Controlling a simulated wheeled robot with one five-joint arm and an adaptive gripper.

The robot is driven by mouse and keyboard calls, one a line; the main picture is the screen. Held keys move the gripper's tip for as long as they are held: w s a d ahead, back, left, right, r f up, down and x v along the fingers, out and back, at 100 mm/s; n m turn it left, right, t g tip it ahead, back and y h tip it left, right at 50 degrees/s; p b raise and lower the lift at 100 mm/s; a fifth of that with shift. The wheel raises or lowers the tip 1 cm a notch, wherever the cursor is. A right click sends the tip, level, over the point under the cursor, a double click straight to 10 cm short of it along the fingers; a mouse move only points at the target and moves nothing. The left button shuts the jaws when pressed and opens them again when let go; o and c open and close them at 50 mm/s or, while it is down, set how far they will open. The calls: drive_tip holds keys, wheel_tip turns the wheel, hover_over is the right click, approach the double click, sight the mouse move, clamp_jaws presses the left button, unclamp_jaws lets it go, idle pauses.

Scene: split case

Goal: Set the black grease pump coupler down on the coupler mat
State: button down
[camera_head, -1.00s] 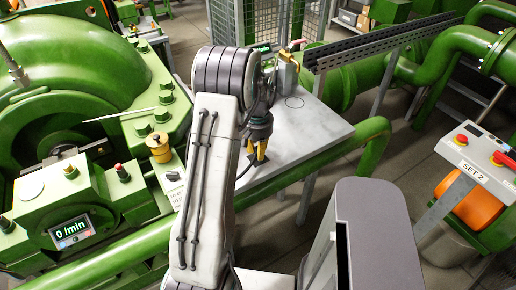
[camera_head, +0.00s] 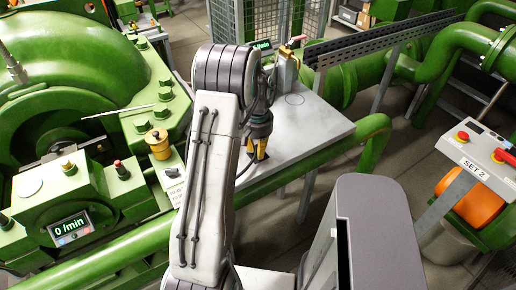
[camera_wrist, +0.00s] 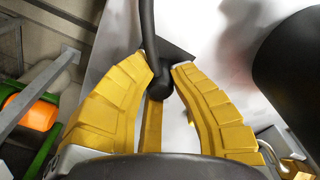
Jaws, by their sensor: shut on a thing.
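My gripper (camera_head: 257,153) points down over the light grey table on the far side of my arm. In the wrist view its yellow fingers (camera_wrist: 163,72) are closed around the black coupler (camera_wrist: 160,84), from which a thick black hose (camera_wrist: 148,30) runs upward in the picture. A dark patch (camera_wrist: 178,51), which looks like the coupler mat, shows just behind the coupler on the table. The coupler's underside is hidden, so I cannot tell whether it touches the mat. In the head view the fingers and arm hide most of the coupler and mat.
The grey table (camera_head: 315,128) has bare room to the right. A pump-like fitting with a brass top and red handle (camera_head: 287,66) stands at its back. A green pipe (camera_head: 372,143) runs along the table's right front. Green machinery (camera_head: 75,90) fills the left.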

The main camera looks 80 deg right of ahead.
drive_tip(key=shift+f, duration=0.2)
drive_tip(key=c, duration=1.2)
unclamp_jaws()
drive_tip(key=r, duration=1.2)
drive_tip(key=shift+a, duration=0.2)
